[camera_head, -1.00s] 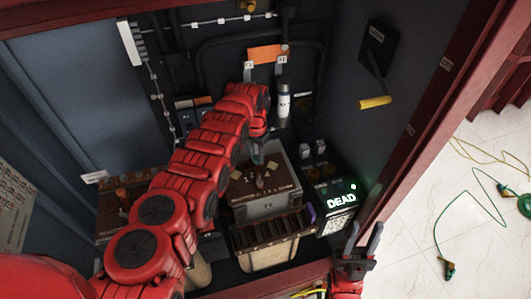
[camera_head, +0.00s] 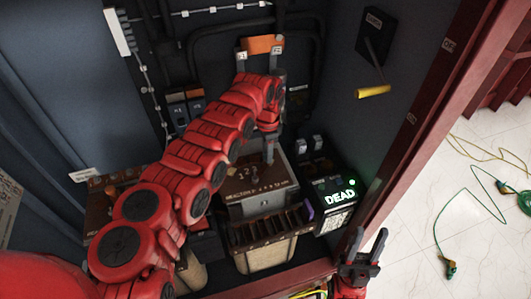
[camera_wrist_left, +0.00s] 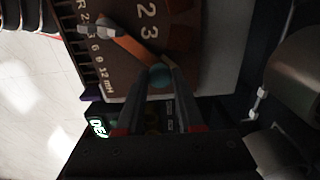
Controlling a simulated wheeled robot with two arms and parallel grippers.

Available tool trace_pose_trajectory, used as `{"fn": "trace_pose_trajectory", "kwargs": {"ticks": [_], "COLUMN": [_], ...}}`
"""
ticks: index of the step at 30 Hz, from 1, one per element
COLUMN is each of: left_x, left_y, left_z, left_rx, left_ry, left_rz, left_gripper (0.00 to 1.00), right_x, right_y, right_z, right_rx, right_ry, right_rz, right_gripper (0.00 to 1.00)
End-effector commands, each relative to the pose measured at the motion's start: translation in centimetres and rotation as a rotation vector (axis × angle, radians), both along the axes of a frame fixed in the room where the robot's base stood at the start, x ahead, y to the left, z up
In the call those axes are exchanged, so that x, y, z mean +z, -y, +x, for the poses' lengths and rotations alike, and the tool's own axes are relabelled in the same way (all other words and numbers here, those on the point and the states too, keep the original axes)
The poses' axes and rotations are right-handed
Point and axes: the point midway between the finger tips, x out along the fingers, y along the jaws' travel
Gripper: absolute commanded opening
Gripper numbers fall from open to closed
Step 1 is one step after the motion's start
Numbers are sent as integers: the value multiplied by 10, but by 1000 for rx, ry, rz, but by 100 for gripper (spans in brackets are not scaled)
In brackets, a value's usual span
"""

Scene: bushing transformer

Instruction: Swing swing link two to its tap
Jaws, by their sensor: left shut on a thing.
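A brown-topped block marked with numerals (camera_head: 262,205) stands low in the cabinet; its numbered top also shows in the left wrist view (camera_wrist_left: 115,65). There, a copper-coloured swing link (camera_wrist_left: 128,42) runs from a grey pivot post at upper left to a round teal knob (camera_wrist_left: 158,73). My left gripper (camera_head: 269,160) reaches down at the back of the block's top. In the left wrist view its fingers (camera_wrist_left: 160,80) are closed on the knob end of the link. The tap under the fingers is hidden. My right gripper (camera_head: 366,243) is open and empty at the front right, apart from the block.
A dark box with a lit green DEAD display (camera_head: 338,196) stands right of the block. An orange plate (camera_head: 263,44) is on the back wall. A yellow handle (camera_head: 373,91) sticks out from the right wall. Green and yellow leads lie on the floor outside.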

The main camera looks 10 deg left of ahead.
Motion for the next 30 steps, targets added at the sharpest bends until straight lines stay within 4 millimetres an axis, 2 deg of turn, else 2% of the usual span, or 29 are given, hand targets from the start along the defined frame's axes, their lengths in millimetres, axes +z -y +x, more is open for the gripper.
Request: {"fn": "trace_pose_trajectory", "kwargs": {"ticks": [13,14,18,19,30], "left_x": [-1,-1,-1,-1,5], "left_y": [2,2,2,2,1], "left_z": [-2,-2,-1,-1,0], "left_rx": [-14,-14,-14,-14,-12], "left_ry": [-3,-3,-2,-2,1], "left_rz": [0,0,0,0,0], "left_gripper": [0,38,63,66,66], "right_x": [-1,-1,-1,-1,-3], "right_y": [0,0,0,0,0], "right_z": [0,0,0,0,0], "right_rx": [0,0,0,0,0], "right_ry": [0,0,0,0,0], "right_rz": [0,0,0,0,0], "right_gripper": [40,40,40,40,40]}}
